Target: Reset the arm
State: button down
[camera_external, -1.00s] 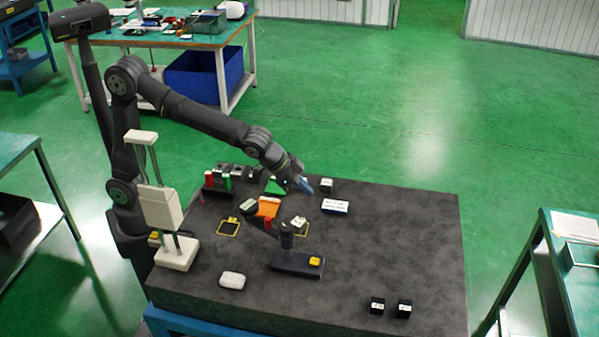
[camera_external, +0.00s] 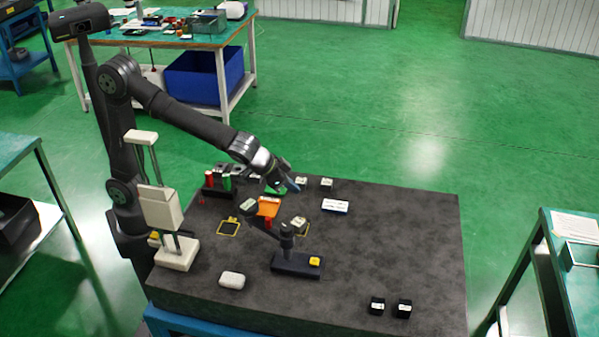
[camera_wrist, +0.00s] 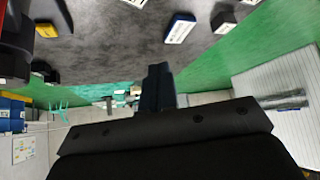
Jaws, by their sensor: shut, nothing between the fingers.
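My gripper (camera_external: 291,186) is above the back part of the dark stone table (camera_external: 420,240), past the orange tray, with its fingers together and nothing between them. In the wrist view my gripper's shut fingers (camera_wrist: 158,85) point up the picture, with the table surface beyond them. My arm reaches out from the left with its forearm sloping down to the right.
Near my gripper are an orange tray (camera_external: 268,207), a white-and-blue block (camera_external: 335,206) and small white-topped blocks (camera_external: 327,183). A dark stand with a yellow button (camera_external: 315,262) is in front. Two black blocks (camera_external: 404,308) lie front right. The right part is clear.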

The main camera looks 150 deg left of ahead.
jog(key=shift+a, duration=0.1)
jog(key=shift+w+a+m+t+h, duration=0.5)
jog(key=shift+w+a+m+t, duration=0.6)
jog(key=shift+w+a+m, duration=1.25)
jog(key=shift+s+d+n+g+y, duration=0.1)
jog(key=shift+s+d+n+g, duration=1.15)
jog(key=shift+d+n, duration=1.2)
jog(key=shift+s+d+n+g+y, duration=0.1)
jog(key=shift+s+d+n+g, duration=1.5)
jog(key=shift+d, duration=1.3)
jog(key=shift+s+d+n+g+y, duration=0.1)
jog(key=shift+s+d+n+g, duration=0.85)
jog(key=shift+d+n, duration=1.65)
